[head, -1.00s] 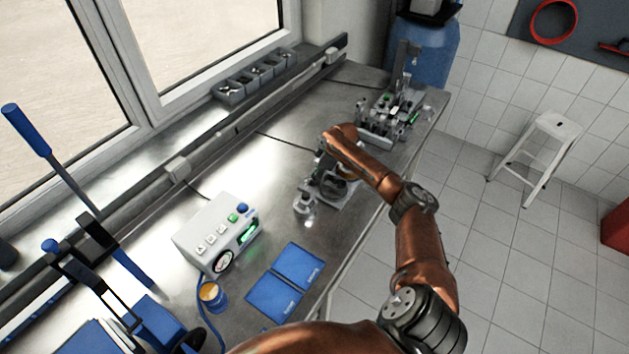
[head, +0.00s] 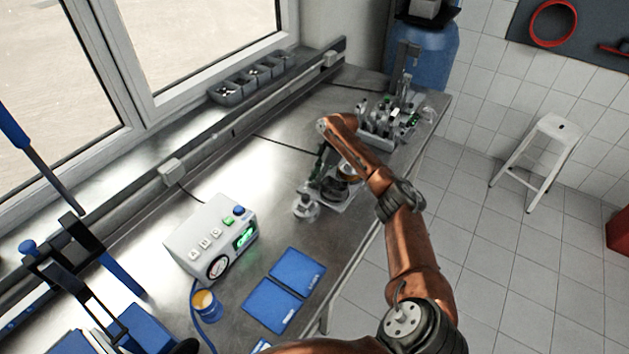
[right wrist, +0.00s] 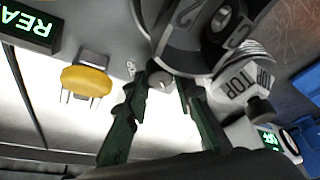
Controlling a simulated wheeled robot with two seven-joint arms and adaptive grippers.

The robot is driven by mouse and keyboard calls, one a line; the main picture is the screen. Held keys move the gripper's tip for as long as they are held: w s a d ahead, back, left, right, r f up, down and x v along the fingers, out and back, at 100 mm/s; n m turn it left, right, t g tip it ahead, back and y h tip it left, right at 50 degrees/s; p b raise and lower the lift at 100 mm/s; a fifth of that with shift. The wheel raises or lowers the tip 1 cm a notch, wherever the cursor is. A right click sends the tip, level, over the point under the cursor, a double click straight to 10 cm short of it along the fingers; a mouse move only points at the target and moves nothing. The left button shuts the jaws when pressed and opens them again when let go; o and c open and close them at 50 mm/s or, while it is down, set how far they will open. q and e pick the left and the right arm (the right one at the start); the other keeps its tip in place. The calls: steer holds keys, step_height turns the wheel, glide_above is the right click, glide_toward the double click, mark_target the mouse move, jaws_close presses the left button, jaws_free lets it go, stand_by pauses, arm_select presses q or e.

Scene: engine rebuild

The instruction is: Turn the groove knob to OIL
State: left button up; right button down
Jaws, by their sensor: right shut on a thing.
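My right gripper (head: 323,160) is over the small grey fixture (head: 338,190) on the bench in the head view. In the right wrist view its two green fingers (right wrist: 162,88) close on a small rounded grey knob (right wrist: 160,80), mostly hidden between the fingertips. I cannot read a mark on this knob. Beside it, to the right, is a white faceted block (right wrist: 238,84) lettered TOP, with a second label partly cut off. A large dark round part with a figure 2 (right wrist: 186,14) lies above the fingers. My left gripper is not in view.
A yellow round cap (right wrist: 86,80) and a green-lit display (right wrist: 30,28) are left of the fingers. A white control box (head: 212,238), blue mats (head: 285,288) and a yellow-topped cup (head: 205,303) stand nearer. Another fixture (head: 385,120) is behind.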

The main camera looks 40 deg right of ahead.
steer(key=shift+d, duration=0.1)
steer(key=c, duration=1.7)
jaws_free()
steer(key=shift+o, duration=0.2)
